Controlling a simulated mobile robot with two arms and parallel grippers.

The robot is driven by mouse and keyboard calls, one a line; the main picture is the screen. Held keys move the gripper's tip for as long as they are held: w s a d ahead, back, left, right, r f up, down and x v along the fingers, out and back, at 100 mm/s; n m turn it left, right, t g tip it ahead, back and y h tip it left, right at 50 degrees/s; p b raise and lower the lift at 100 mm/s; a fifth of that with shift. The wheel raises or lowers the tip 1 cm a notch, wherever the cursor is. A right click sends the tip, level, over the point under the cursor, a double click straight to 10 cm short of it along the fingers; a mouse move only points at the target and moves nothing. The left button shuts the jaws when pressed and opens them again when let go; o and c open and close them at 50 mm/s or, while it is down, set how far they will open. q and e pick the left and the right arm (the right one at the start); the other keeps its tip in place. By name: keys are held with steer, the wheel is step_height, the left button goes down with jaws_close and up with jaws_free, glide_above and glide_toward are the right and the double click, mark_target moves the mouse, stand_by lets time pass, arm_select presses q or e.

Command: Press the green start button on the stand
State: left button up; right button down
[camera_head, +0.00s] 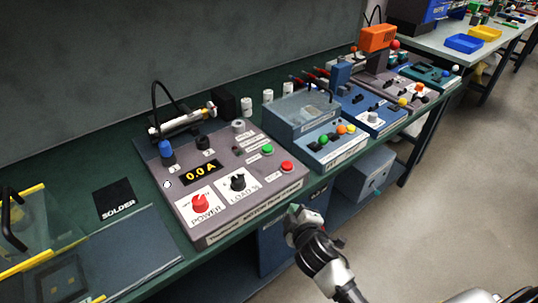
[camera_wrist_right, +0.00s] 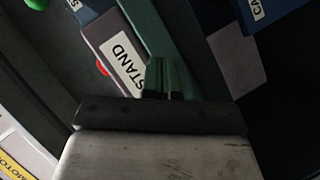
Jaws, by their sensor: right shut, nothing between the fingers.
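The grey control panel (camera_head: 218,222) stands on the bench in the head view, with a round green button (camera_head: 267,149) near its right side. A red button (camera_head: 287,166) sits just in front of the green one. My right gripper (camera_head: 293,210) is below and in front of the panel's right corner, apart from the green button. Its green fingertips (camera_wrist_right: 162,78) are together and empty in the wrist view. Beyond them are a label reading STAND (camera_wrist_right: 123,67) and part of a red button (camera_wrist_right: 102,69). My left gripper is out of view.
A blue unit (camera_head: 331,153) with coloured knobs stands right of the panel. The panel also carries a red power knob (camera_head: 200,204) and a black load knob (camera_head: 238,183). A blue-grey box (camera_head: 364,178) is on the lower shelf. Open floor lies at right.

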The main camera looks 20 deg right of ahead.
steer(key=w+a+r+n+t+y+b, duration=0.1)
steer(key=w+r+n+t, duration=0.15)
steer(key=r, duration=0.55)
steer(key=w+a+r+n+t+b, duration=0.1)
steer(key=r+n+t, duration=0.25)
steer(key=r, duration=0.45)
steer(key=w+a+r+n+g+y, duration=0.4)
steer(key=n+y, duration=0.4)
steer(key=n, duration=0.6)
steer(key=w+a+r+n+g+y, duration=0.3)
steer(key=a+n+y, duration=0.4)
steer(key=n, duration=0.6)
steer(key=w+d+f+n+g+h, duration=0.2)
steer(key=w+d+n+g+h, duration=0.3)
steer(key=d, duration=0.6)
steer(key=w+n+h, duration=0.2)
steer(key=w+h, duration=0.1)
steer(key=h, duration=0.1)
steer(key=shift+f+n, duration=0.3)
steer(key=shift+n, duration=0.1)
steer(key=shift+f, duration=0.1)
